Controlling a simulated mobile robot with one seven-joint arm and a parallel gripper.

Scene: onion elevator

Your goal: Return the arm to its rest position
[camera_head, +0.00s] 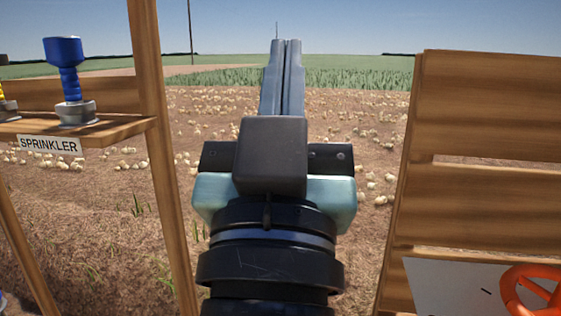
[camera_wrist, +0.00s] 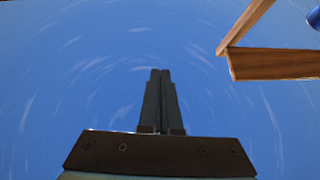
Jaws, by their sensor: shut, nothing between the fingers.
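My gripper (camera_head: 286,45) stands in the middle of the head view, its two long grey fingers pointing up and away over the field. The fingers lie side by side and are shut with nothing between them. In the wrist view my gripper (camera_wrist: 160,72) shows dark against blue sky, also shut and empty. It touches nothing in either view. The lower part of the arm is cut off by the bottom edge of the head view.
A wooden shelf (camera_head: 120,127) at the left holds a blue sprinkler (camera_head: 68,84) above a SPRINKLER label. Wooden planks (camera_head: 490,105) stand at the right, with an orange wheel (camera_head: 512,298) on a pale panel below. Open field with scattered onions lies between. A wooden frame (camera_wrist: 275,64) shows in the wrist view.

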